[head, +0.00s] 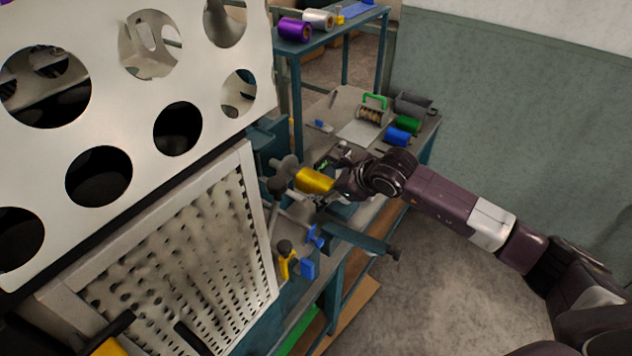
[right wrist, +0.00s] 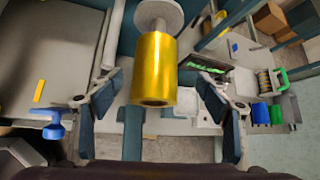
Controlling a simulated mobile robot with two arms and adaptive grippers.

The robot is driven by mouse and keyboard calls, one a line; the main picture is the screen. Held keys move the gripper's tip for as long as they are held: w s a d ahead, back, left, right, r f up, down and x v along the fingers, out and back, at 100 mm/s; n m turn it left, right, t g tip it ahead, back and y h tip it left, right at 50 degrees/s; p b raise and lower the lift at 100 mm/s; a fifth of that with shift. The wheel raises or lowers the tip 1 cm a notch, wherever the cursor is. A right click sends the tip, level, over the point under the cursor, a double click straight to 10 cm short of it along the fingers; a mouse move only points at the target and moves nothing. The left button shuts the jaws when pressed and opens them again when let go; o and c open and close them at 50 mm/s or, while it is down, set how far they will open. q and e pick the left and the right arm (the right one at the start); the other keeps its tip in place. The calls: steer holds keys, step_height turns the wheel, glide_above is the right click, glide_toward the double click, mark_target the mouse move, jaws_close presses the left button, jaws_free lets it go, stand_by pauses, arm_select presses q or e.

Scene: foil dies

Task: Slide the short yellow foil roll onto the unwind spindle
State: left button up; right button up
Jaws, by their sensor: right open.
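The short yellow foil roll (head: 313,180) lies level at the machine's side, its far end towards the grey flanged unwind spindle (head: 283,170). In the right wrist view the roll (right wrist: 155,70) is in the middle, its dark open end facing me. The grey spindle shaft and round flange (right wrist: 158,14) show beyond it. The shaft meets the roll's far end; how deep it goes is hidden. My right gripper (head: 343,183) is at the roll's near end. In the right wrist view its fingers (right wrist: 160,104) are spread wide on both sides, apart from the roll. My left gripper is not in view.
A perforated white panel (head: 190,250) fills the left. The bench carries a green roll (head: 407,124), a blue roll (head: 397,137) and a green-handled holder (head: 372,112). A purple roll (head: 294,29) is on the upper shelf. A blue knob (head: 316,236) sits below the spindle.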

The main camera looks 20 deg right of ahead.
mark_target(316, 184)
steer(key=p+x, duration=0.2)
steer(key=shift+w+a+f, duration=0.2)
steer(key=shift+a+f, duration=0.05)
steer(key=shift+a, duration=0.15)
steer(key=x, duration=0.2)
steer(key=shift+w+f+p, duration=0.15)
steer(key=shift+f+p, duration=0.15)
steer(key=shift+p, duration=0.1)
steer(key=shift+f, duration=0.1)
steer(key=shift+c, duration=0.2)
steer(key=c, duration=1.7)
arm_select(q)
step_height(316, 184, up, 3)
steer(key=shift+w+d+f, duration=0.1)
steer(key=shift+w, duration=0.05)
arm_select(e)
steer(key=shift+o, duration=0.2)
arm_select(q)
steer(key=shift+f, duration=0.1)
